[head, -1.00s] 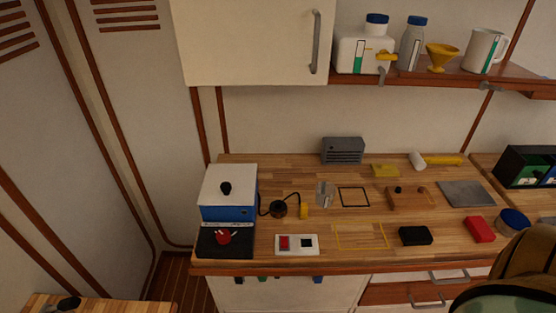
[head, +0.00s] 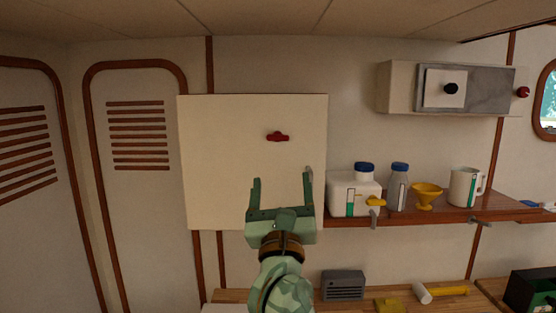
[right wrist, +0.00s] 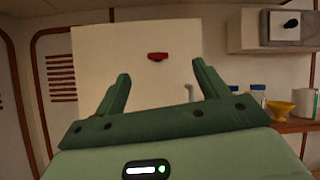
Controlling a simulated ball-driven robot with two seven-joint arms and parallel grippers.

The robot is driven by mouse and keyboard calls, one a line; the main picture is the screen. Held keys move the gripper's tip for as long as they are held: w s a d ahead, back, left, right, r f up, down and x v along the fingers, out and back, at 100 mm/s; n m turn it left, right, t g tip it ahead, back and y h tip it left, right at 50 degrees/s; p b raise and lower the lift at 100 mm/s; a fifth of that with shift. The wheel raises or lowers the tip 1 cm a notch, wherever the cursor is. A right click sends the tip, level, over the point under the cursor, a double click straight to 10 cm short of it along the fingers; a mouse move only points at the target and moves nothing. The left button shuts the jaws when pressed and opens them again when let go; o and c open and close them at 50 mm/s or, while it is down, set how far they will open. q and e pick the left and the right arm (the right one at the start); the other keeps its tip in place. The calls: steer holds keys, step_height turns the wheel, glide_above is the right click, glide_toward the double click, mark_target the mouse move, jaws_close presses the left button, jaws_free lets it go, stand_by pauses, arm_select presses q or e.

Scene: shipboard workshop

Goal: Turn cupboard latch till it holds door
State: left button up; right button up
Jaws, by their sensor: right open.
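The cupboard door (head: 215,165) is a cream panel on the wall, and it looks closed. A small red latch (head: 277,136) sits in its upper part, with its bar lying about level. The latch also shows in the right wrist view (right wrist: 157,57), beyond and between my fingertips. My right gripper (head: 282,180) is open and empty, in front of the lower part of the door, below the latch and apart from it. My left gripper is not in view.
A wooden shelf (head: 430,214) to the right holds a white canister (head: 349,190), a bottle (head: 398,188), a yellow funnel (head: 426,197) and a jug (head: 465,187). A grey wall unit (head: 398,88) hangs above it. The wall above the door is clear.

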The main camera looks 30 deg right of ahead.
steer(key=w+m+g+y, duration=0.1)
steer(key=w+m, duration=0.1)
steer(key=p, duration=0.3)
glide_toward(278, 140)
steer(key=shift+g, duration=0.3)
steer(key=x, duration=0.8)
steer(key=shift+w+d+r, duration=0.1)
steer(key=shift+w+r, duration=0.2)
steer(key=c, duration=1)
